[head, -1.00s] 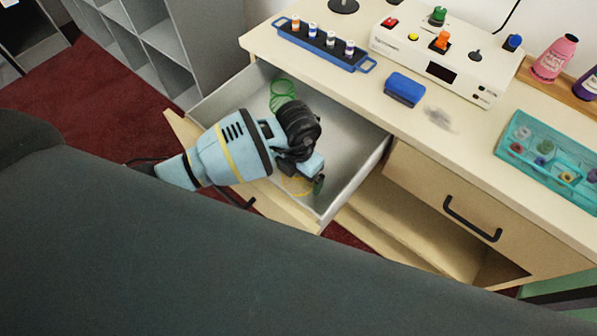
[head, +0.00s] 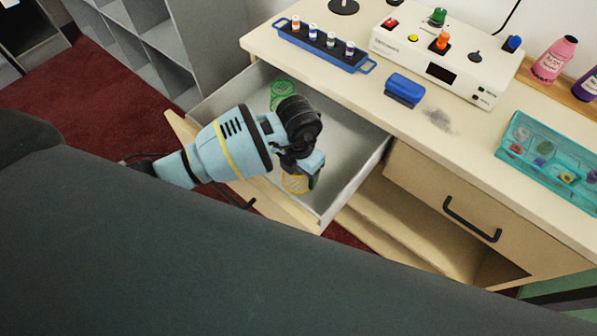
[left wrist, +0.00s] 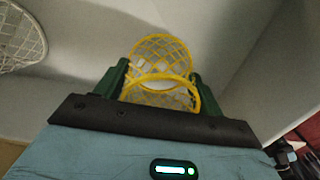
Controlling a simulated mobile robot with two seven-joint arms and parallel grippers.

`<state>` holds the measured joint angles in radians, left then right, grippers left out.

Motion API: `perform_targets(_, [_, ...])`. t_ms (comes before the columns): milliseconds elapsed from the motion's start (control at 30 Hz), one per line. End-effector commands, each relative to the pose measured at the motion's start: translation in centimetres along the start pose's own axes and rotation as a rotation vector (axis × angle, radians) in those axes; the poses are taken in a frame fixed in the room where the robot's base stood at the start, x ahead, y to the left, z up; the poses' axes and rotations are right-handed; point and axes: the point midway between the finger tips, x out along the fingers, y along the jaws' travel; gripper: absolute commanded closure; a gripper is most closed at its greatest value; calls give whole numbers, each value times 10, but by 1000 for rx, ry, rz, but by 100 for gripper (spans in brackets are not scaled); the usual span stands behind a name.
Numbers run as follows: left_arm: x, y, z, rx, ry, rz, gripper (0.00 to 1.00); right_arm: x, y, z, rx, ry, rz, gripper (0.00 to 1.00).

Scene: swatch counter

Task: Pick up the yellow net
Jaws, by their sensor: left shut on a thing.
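The yellow net (head: 294,184) is inside the open drawer, near its front end, partly hidden by my left gripper in the head view. My left gripper (head: 312,182) reaches down into the drawer and is shut on the net. In the left wrist view, the yellow net (left wrist: 162,55) has a round mesh hoop between the two dark green fingers of my left gripper (left wrist: 160,88). I cannot tell whether the net is touching the drawer floor. My right gripper is not in view.
A green net (head: 283,92) lies at the drawer's back. The drawer's walls (head: 358,180) surround my gripper. The counter above holds a blue vial rack (head: 322,48), a blue block-shaped thing (head: 404,90), a control box (head: 440,62) and a teal tray (head: 545,160).

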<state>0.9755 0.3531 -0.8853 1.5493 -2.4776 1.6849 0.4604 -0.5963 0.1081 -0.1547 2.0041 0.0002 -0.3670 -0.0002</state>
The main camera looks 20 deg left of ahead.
Motion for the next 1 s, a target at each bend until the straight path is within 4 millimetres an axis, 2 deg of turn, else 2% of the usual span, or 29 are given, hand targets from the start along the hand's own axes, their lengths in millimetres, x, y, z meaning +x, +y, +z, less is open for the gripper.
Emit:
perform_targets(33, [-12, 0, 2, 2, -7, 1, 52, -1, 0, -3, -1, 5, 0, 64])
perform_targets(200, [-45, 1, 2, 2, -8, 2, 52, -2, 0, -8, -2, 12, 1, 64])
perform_targets(400, [-74, 0, 1, 1, -4, 0, 52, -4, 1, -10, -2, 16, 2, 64])
perform_targets(600, [-86, 0, 0, 1, -1, 0, 52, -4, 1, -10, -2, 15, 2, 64])
perform_targets(1000, [-86, 0, 0, 0, -1, -1, 52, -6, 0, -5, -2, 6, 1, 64])
